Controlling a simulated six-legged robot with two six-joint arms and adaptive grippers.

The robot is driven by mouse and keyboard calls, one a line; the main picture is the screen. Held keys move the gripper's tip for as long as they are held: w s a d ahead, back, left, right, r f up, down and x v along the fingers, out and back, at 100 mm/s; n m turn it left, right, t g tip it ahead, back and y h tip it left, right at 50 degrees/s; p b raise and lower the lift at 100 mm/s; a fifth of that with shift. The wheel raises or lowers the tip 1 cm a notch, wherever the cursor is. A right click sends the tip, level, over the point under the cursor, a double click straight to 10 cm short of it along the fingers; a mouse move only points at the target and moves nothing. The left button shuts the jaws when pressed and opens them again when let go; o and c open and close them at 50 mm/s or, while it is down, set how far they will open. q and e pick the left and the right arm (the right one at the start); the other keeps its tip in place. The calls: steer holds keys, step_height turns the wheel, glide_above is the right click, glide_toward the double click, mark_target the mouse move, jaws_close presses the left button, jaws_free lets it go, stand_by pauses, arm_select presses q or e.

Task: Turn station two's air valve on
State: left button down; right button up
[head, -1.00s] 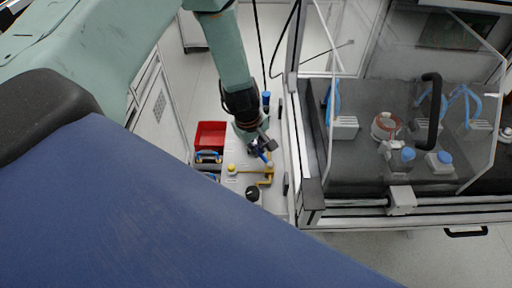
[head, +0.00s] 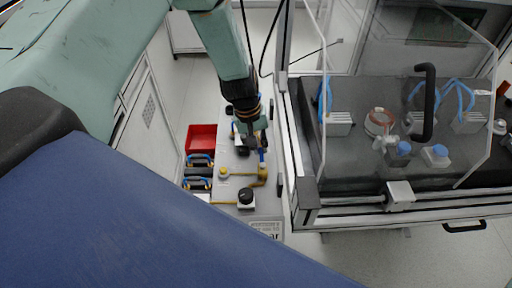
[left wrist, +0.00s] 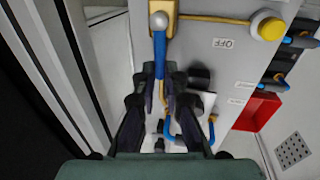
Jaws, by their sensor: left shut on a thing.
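The air valve is a brass body (head: 262,174) with a blue lever (head: 262,157) on the narrow grey panel. In the left wrist view the blue lever (left wrist: 159,58) runs straight down from the brass body's round pivot (left wrist: 159,19) to between my fingers. An "OFF" label (left wrist: 222,43) sits to the right of it. My left gripper (head: 254,143) is shut on the lever's free end; it also shows in the left wrist view (left wrist: 160,88). The fingers partly hide the lever's tip. My right gripper is not in view.
A yellow button (head: 224,173) and a black knob (head: 246,197) are on the panel near the valve. A red bin (head: 202,137) stands left of it. The clear-walled test cabinet (head: 305,195) stands close on the right.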

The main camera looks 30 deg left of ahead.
arm_select(q)
steer(key=shift+s+d+f+m, duration=0.2)
steer(key=shift+s+f+m, duration=0.1)
steer(key=shift+m, duration=0.1)
steer(key=c, duration=1.8)
jaws_free()
steer(key=o, duration=0.4)
steer(key=shift+w+r, duration=0.15)
steer(key=shift+w, duration=0.15)
steer(key=shift+r, duration=0.1)
steer(key=r, duration=0.4)
steer(key=s+a+r, duration=0.1)
steer(key=r, duration=0.2)
steer(key=a+r, duration=0.1)
steer(key=r, duration=0.3)
steer(key=shift+s+r, duration=0.15)
steer(key=shift+r, duration=0.2)
